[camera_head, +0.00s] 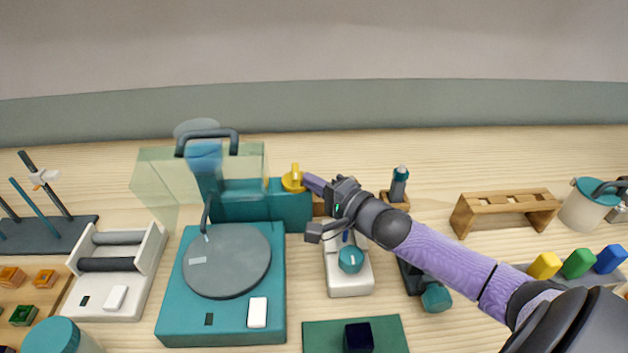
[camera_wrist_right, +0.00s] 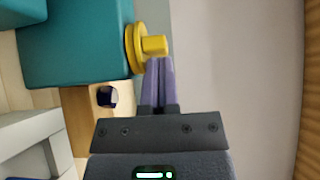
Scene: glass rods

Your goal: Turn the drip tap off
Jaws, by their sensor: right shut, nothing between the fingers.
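The drip tap is a yellow round knob with a raised grip bar (camera_head: 294,178) on the right end of a teal block (camera_head: 262,203) behind the turntable machine. In the right wrist view the yellow knob (camera_wrist_right: 152,45) stands out from the side of the teal block (camera_wrist_right: 75,45). My right gripper (camera_head: 306,180) is shut and empty. Its purple fingertips (camera_wrist_right: 158,62) are right at the knob's lower edge in the wrist view; whether they touch it I cannot tell. My left gripper is not in view.
A teal machine with a grey disc (camera_head: 226,262) stands in front, with a clear shield (camera_head: 150,185) behind it. A white device with a teal knob (camera_head: 350,260) stands below my right forearm. A wooden rack (camera_head: 505,208) is at the right.

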